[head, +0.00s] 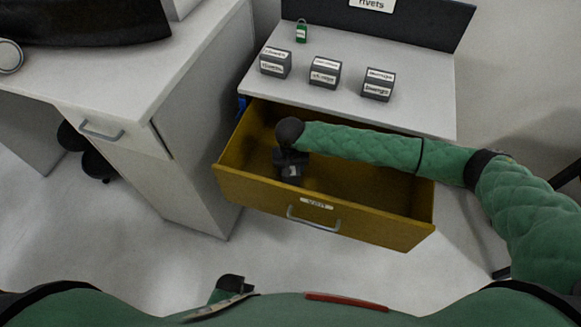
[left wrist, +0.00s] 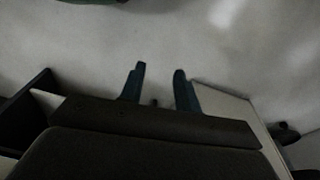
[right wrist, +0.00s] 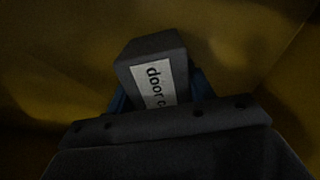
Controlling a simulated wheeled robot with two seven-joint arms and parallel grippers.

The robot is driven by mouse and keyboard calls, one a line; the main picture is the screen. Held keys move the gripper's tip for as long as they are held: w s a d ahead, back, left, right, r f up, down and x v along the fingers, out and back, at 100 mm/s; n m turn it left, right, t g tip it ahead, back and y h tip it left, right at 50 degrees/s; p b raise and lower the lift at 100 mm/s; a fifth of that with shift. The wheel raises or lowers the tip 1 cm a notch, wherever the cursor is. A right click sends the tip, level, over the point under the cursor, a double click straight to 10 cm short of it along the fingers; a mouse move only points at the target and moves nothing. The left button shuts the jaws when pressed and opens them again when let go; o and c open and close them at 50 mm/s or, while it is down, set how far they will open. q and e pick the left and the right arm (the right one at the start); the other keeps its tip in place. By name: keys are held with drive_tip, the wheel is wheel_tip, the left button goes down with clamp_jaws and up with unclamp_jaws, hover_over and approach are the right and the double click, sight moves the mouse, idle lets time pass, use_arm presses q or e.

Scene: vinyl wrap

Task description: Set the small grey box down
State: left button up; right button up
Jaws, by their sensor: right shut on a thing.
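My right gripper (head: 290,158) reaches down into the open yellow drawer (head: 365,227). It is shut on a small grey box (right wrist: 150,62) with a white label reading "door c…"; the rest of the word is cut off. In the head view the box is mostly hidden by the gripper. The right wrist view shows dim yellow drawer surfaces around the box; I cannot tell whether the box touches the drawer floor. My left gripper (left wrist: 157,78) is open and empty, its two fingers apart above the pale floor.
Three labelled grey boxes (head: 324,73) stand in a row on the white top above the drawer, with a green padlock (head: 301,32) behind them. A white desk (head: 150,60) stands to the left. The drawer's right part looks empty.

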drive_tip(key=shift+f, duration=0.15)
use_arm(q)
drive_tip(key=shift+f, duration=0.25)
drive_tip(key=shift+r, duration=0.3)
use_arm(e)
drive_tip(key=shift+f, duration=0.1)
drive_tip(key=o, duration=1.1)
drive_tip(key=shift+c, duration=0.2)
use_arm(q)
drive_tip(key=shift+w+d+r, duration=0.15)
drive_tip(key=shift+r, duration=0.15)
